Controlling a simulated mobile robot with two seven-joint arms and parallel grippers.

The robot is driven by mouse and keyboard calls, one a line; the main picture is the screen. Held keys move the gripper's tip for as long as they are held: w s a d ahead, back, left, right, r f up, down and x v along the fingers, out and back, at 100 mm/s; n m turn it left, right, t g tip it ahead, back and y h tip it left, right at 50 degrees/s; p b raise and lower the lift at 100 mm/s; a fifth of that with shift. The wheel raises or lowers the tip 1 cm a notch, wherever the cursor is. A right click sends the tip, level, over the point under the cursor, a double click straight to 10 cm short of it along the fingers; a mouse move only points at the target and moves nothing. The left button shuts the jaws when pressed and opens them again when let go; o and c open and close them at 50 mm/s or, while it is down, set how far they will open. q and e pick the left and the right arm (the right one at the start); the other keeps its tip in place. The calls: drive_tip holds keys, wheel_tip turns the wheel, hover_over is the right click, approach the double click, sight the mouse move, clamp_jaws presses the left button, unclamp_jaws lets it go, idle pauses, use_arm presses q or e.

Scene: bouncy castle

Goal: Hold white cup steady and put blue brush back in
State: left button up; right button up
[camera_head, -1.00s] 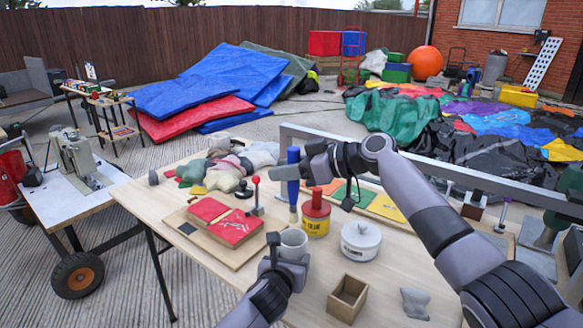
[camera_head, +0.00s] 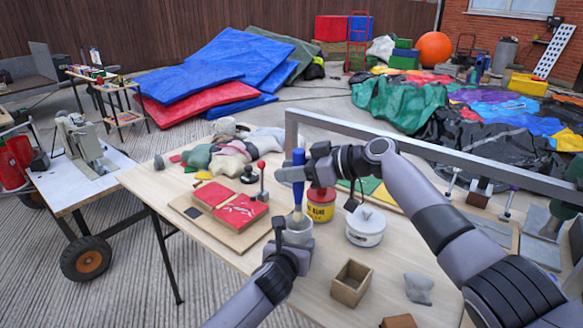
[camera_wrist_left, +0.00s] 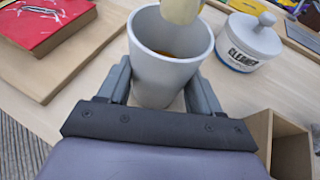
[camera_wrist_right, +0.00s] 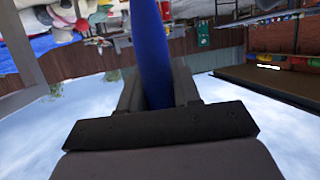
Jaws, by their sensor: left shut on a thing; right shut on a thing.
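The white cup (camera_head: 299,236) stands upright near the table's front, and my left gripper (camera_head: 288,243) is shut around it. In the left wrist view the cup (camera_wrist_left: 168,72) sits between both fingers, with something orange-brown at its bottom. My right gripper (camera_head: 297,173) is shut on the blue brush (camera_head: 298,158) and holds it upright above the cup. The brush's pale bristles (camera_wrist_left: 181,9) are at the cup's mouth; I cannot tell whether their tip is below the rim. The right wrist view shows the blue handle (camera_wrist_right: 151,50) between the fingers.
A red-and-yellow tin (camera_head: 321,204) and a white cleaner pot (camera_head: 366,227) stand close to the right of the cup. An open wooden box (camera_head: 351,284) is in front of them. A board with a red pad (camera_head: 229,206) lies to the left.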

use_arm(q)
drive_tip(key=shift+f, duration=0.1)
use_arm(e)
drive_tip(key=shift+f, duration=0.75)
idle(0.3)
drive_tip(key=shift+f, duration=0.6)
drive_tip(key=shift+f, duration=0.1)
idle(0.3)
drive_tip(key=shift+f, duration=0.6)
drive_tip(key=shift+f, duration=0.35)
drive_tip(key=shift+f, duration=0.4)
idle(0.4)
drive_tip(key=o, duration=1.1)
